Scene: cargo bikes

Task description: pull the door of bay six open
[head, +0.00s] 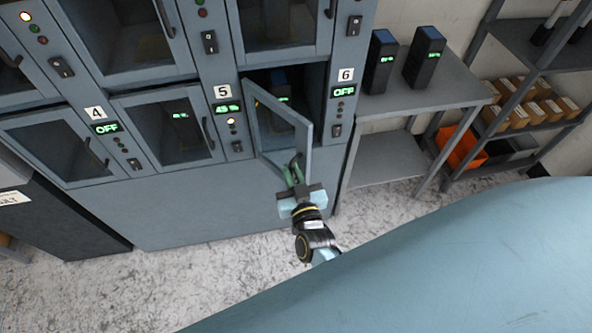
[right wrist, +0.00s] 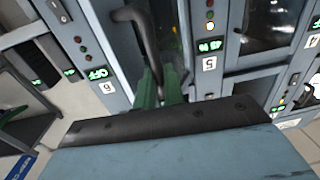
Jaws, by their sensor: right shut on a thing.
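The door of bay six (head: 277,128) is a grey-framed glass door low in the locker, beside the panel labelled 6 (head: 346,74). It stands partly open, swung out from its left edge. My right gripper (head: 295,172) has green fingers shut on the door's dark handle near the lower free corner. In the right wrist view the curved black handle (right wrist: 143,35) runs down to the green fingers (right wrist: 160,90), which hide its lower end. The panel 6 display reads OFF. A dark battery with green lights (head: 281,88) stands inside the bay. My left gripper is not in view.
Other closed glass doors (head: 170,125) line the locker to the left and above. A grey table (head: 420,92) with two dark batteries (head: 425,55) stands to the right. Shelves with boxes (head: 535,100) are beyond it. The speckled floor (head: 190,270) in front is clear.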

